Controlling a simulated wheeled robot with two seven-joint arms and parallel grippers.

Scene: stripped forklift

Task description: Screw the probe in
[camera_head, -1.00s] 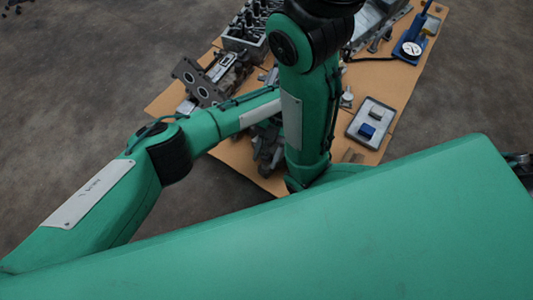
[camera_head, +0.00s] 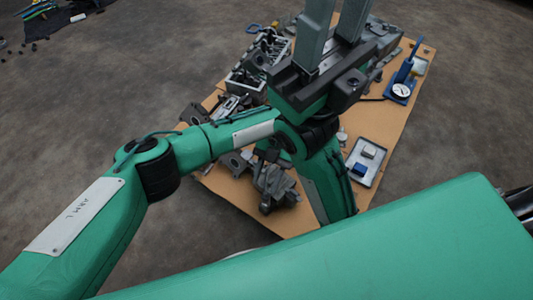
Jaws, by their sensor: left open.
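My left gripper (camera_head: 333,38) is in the upper middle of the head view, at the end of the green arm marked "ARM L". Its two grey fingers stand apart and run up past the top edge, so their tips are cut off. I see nothing between the visible parts of the fingers. The gripper is in front of the cardboard-covered work area with metal parts. I cannot pick out the probe or the place it screws into. My right gripper does not show; only a dark piece is at the right edge.
A brown cardboard sheet (camera_head: 395,118) lies under the parts. On it are a grey engine block (camera_head: 262,55), dark metal parts (camera_head: 272,182), a tray (camera_head: 378,148) with a blue and a white block, and a blue pump with a gauge (camera_head: 401,89). Bare concrete floor (camera_head: 130,75) surrounds it.

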